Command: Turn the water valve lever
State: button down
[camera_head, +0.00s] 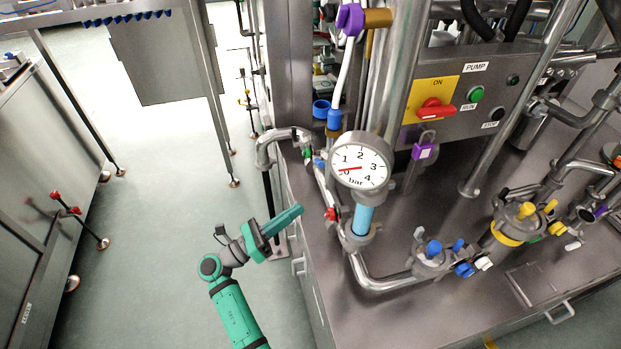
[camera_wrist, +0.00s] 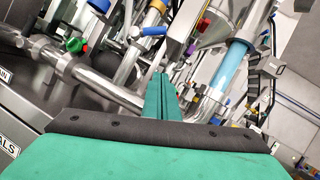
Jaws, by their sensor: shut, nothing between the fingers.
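My green gripper (camera_head: 299,209) is shut and empty in the head view. Its tip is above the floor beside the left edge of the steel bench, left of the pressure gauge (camera_head: 360,160). A small red handle (camera_head: 331,214) sits on the pipework just right of the fingertips, apart from them in the picture. A valve with a blue handle (camera_head: 433,248) stands on the bench pipe further right. No label shows which handle is the water valve lever.
A steel pipe bend (camera_head: 275,142) juts from the bench's left edge. A blue-green tube (camera_head: 363,218) stands under the gauge. A pump panel (camera_head: 455,95) with a red switch is behind. A yellow-collared valve (camera_head: 510,226) is at right. Open floor lies left of the bench.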

aim_at(318, 162)
jog(key=w+d+r+n+t+h, duration=0.1)
jog(key=w+d+r+n, duration=0.2)
jog(key=w+d+r, duration=0.2)
jog(key=shift+w+r+t, duration=0.4)
jog(key=shift+w+r, duration=0.25)
jog(key=shift+r, duration=0.25)
jog(key=shift+w+r, duration=0.1)
dwell(0.3)
